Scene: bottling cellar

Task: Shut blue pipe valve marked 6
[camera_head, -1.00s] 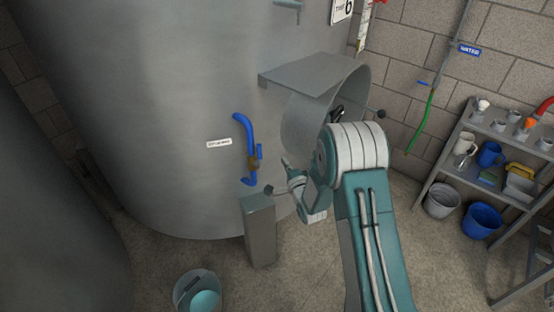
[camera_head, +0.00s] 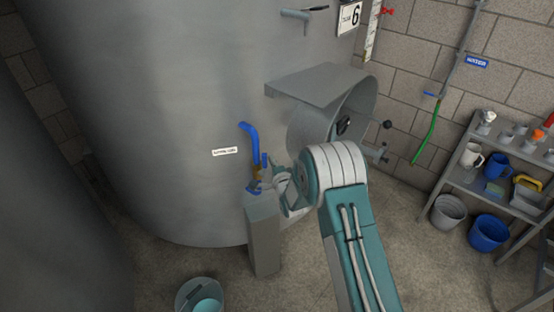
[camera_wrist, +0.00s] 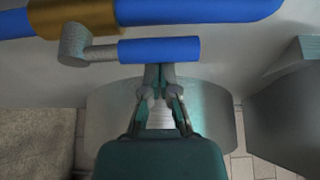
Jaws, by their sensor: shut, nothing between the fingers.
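The blue pipe (camera_head: 250,140) comes out of the grey tank (camera_head: 170,100), which bears a "6" sign (camera_head: 349,17). Its brass valve body (camera_wrist: 85,18) shows in the wrist view, with a grey arm carrying a blue lever handle (camera_wrist: 160,50). The handle lies alongside the pipe, roughly parallel to it; it also shows in the head view (camera_head: 264,160). My gripper (camera_wrist: 160,72) is shut and empty, its fingertips at the handle's lower edge in the wrist view. I cannot tell whether they touch it. In the head view the gripper is mostly hidden near the post top.
A grey post (camera_head: 263,235) stands just below the valve, close to my gripper. A grey hatch collar with a shelf (camera_head: 315,85) juts from the tank above my arm. A bucket (camera_head: 200,296) stands on the floor; a shelf rack (camera_head: 455,185) is at right.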

